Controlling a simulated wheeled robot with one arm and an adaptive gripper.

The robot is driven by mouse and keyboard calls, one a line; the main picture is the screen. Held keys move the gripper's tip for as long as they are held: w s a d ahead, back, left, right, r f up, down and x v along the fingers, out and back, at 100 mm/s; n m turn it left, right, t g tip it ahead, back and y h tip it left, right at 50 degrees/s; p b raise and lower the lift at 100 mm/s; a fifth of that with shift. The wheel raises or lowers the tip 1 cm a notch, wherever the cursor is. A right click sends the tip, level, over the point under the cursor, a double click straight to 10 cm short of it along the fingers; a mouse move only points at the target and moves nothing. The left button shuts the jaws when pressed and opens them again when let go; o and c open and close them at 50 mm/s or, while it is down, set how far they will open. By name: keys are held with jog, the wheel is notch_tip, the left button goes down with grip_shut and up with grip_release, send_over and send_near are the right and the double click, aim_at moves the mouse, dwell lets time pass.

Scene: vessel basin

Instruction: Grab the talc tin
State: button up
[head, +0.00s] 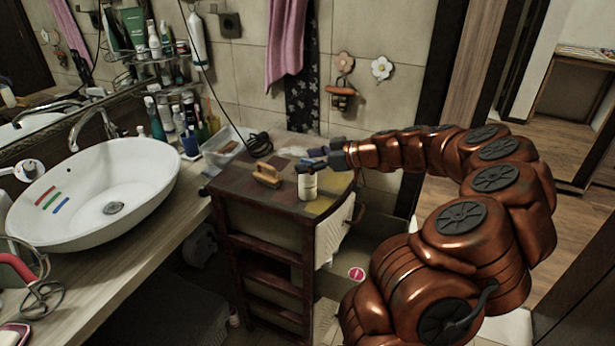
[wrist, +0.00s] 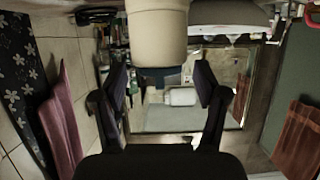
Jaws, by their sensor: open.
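A cream cylindrical container, which I take for the talc tin (head: 307,187), stands upright near the front edge of the patchwork-topped cabinet. Its top is dark and partly overlapped by my gripper (head: 319,160) in the head view. In the wrist view the tin (wrist: 158,35) shows large at the top centre, cut off by the picture edge. There my gripper (wrist: 162,72) is open, with one finger on each side of the area just below the tin's cream body. I cannot tell whether either finger touches it.
A wooden-backed brush (head: 266,175) lies left of the tin on the cabinet (head: 235,189). A clear plastic box (head: 222,146) and a dark coiled cable (head: 259,144) are behind it. A white basin (head: 95,190) is on the left counter. A white towel (head: 330,238) hangs at the cabinet's right side.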

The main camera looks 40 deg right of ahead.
jog(key=shift+w+a, duration=0.1)
jog(key=shift+w, duration=0.05)
jog(key=shift+f, duration=0.1)
jog(key=shift+c, duration=0.3)
grip_shut()
